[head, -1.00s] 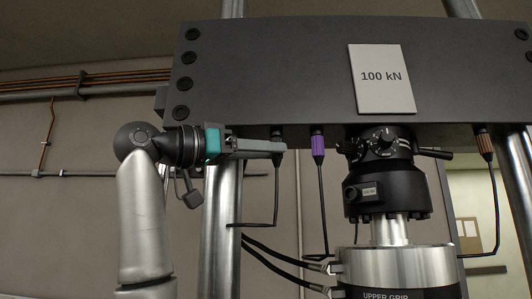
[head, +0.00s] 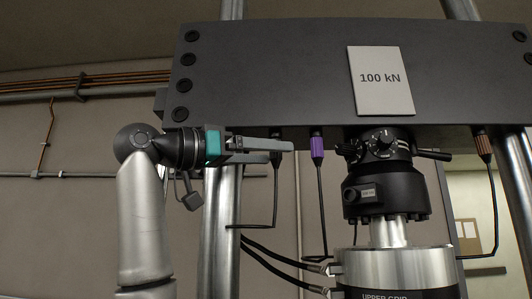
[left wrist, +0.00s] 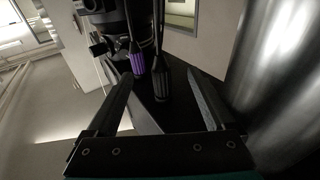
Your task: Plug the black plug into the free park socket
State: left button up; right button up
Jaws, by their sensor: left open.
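The black plug (left wrist: 162,86) hangs between the spread fingers of my left gripper (left wrist: 160,78) in the left wrist view, with a gap to each finger. In the head view my left gripper (head: 281,151) is open under the crosshead's lower edge, at the left. There the black plug (head: 277,134) is mostly hidden by the fingers, and its black cable drops below them. The free park socket cannot be made out. My right gripper is not in view.
A purple plug (head: 318,147) hangs just right of the gripper, and a brown plug (head: 483,144) hangs far right. The grey crosshead (head: 270,75) lies close above. A steel column (head: 222,220) stands below the gripper. The black load cell assembly (head: 385,187) is to the right.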

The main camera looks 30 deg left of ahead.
pick_arm(q)
jog(key=shift+s+a, duration=0.1)
jog(key=shift+s, duration=0.05)
jog(key=b+v, duration=0.1)
jog(key=v, duration=0.3)
jog(key=shift+s+a, duration=0.2)
jog(key=shift+s, duration=0.15)
dwell(0.4)
jog(key=b+v, duration=0.3)
jog(key=v, duration=1.2)
jog(key=shift+f, duration=0.15)
